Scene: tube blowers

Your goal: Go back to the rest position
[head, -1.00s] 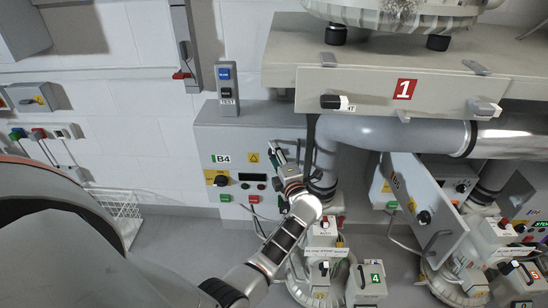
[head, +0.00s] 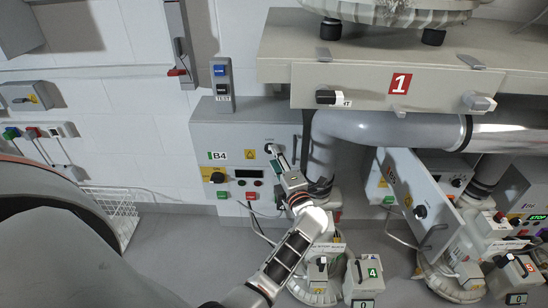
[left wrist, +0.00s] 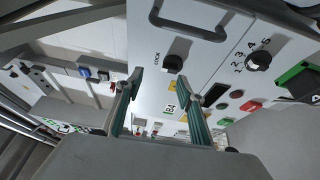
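My left gripper (head: 274,152) is in front of the right part of the grey B4 control box (head: 200,135) on the wall. In the left wrist view my left gripper (left wrist: 163,82) has its two green-grey fingers apart, with nothing visible between them. The box face with a LOCK knob (left wrist: 172,64), a numbered knob (left wrist: 258,60) and a handle lies beyond the fingertips. Whether a finger touches the box cannot be told. My right gripper is in neither view.
A shelf edge with a red 1 label (head: 400,84) and a thick grey pipe (head: 395,130) are to the right of my left arm. An open panel door (head: 420,200) stands further right. A 4-marked unit (head: 364,277) is near the forearm. A wire basket (head: 115,208) is at left.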

